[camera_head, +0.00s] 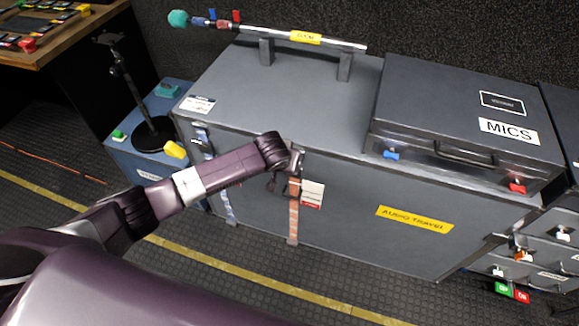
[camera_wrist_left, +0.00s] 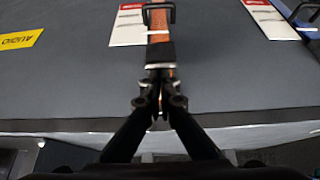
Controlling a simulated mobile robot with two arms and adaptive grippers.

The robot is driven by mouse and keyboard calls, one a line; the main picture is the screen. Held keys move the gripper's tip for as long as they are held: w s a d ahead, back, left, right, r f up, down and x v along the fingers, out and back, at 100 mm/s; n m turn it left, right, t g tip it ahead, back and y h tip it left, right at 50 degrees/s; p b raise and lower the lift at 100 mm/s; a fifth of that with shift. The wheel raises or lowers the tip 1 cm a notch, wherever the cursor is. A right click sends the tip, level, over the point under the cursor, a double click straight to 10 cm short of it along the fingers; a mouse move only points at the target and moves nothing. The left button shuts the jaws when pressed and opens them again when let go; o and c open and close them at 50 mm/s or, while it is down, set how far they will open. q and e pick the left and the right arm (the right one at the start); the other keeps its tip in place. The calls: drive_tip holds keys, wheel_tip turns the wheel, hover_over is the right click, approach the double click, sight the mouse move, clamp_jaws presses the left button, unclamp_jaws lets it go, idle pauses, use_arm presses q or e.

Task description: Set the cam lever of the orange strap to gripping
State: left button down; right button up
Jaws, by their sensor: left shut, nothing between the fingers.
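The orange strap (camera_head: 293,218) runs down the front of the large grey case (camera_head: 345,215). In the left wrist view the orange strap (camera_wrist_left: 161,24) passes through a dark buckle (camera_wrist_left: 160,54) with metal edges, just beyond my fingertips. I cannot clearly tell the cam lever from the buckle body or read its position. My left gripper (camera_wrist_left: 159,102) is shut, its fingertips together at the buckle's near end; contact is unclear. In the head view my left wrist partly hides the buckle area. My right gripper is in neither view.
A red-and-white tag (camera_head: 312,194) hangs beside the orange strap. A blue strap (camera_head: 226,206) is further left on the case. On top are the MICS case (camera_head: 455,120) and a pole (camera_head: 300,38) on supports. A black stand (camera_head: 152,130) is at left.

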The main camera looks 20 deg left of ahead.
use_arm(q)
drive_tip(key=s+f+t, duration=0.2)
drive_tip(key=t, duration=0.1)
drive_tip(key=shift+s+f, duration=0.35)
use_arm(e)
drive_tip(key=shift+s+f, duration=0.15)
use_arm(q)
drive_tip(key=shift+s, duration=0.1)
drive_tip(key=shift+s+f, duration=0.1)
drive_tip(key=shift+s, duration=0.6)
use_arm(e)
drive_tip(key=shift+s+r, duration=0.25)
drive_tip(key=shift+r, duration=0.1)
use_arm(q)
drive_tip(key=shift+a, duration=0.1)
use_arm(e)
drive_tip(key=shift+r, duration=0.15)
